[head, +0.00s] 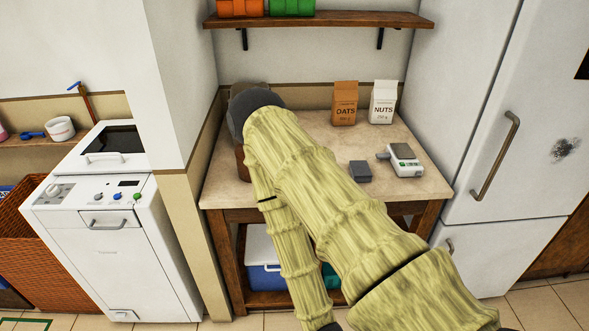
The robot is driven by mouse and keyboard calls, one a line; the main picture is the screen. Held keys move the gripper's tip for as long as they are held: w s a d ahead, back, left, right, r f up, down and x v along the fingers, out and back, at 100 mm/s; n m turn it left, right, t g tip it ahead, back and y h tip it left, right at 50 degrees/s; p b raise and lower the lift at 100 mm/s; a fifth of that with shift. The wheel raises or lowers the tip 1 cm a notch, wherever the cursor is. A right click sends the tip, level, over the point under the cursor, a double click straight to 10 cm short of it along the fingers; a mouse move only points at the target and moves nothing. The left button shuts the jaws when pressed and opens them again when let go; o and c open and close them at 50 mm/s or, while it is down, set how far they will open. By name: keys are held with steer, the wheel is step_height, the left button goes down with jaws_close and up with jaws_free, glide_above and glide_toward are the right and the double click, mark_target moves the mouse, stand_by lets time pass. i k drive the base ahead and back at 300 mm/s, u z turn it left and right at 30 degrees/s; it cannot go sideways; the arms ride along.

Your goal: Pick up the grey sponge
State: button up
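The grey sponge (360,171) appears as a small dark grey block lying flat on the stone-look top of the wooden table, right of my arm. It stands clear of the things around it. My arm crosses the middle of the head view, bends at the upper left and runs back down toward the bottom edge. My gripper does not show, so I cannot see where it is relative to the sponge.
A white and grey device (405,161) lies just right of the sponge. An oats bag (345,103) and a nuts bag (382,102) stand behind. A wall shelf (320,19) hangs above, a fridge (500,130) stands right. A cooler (262,254) sits below.

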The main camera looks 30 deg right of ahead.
mark_target(360, 171)
steer(key=u, duration=1.5)
steer(key=i, duration=0.9)
steer(key=z, duration=3)
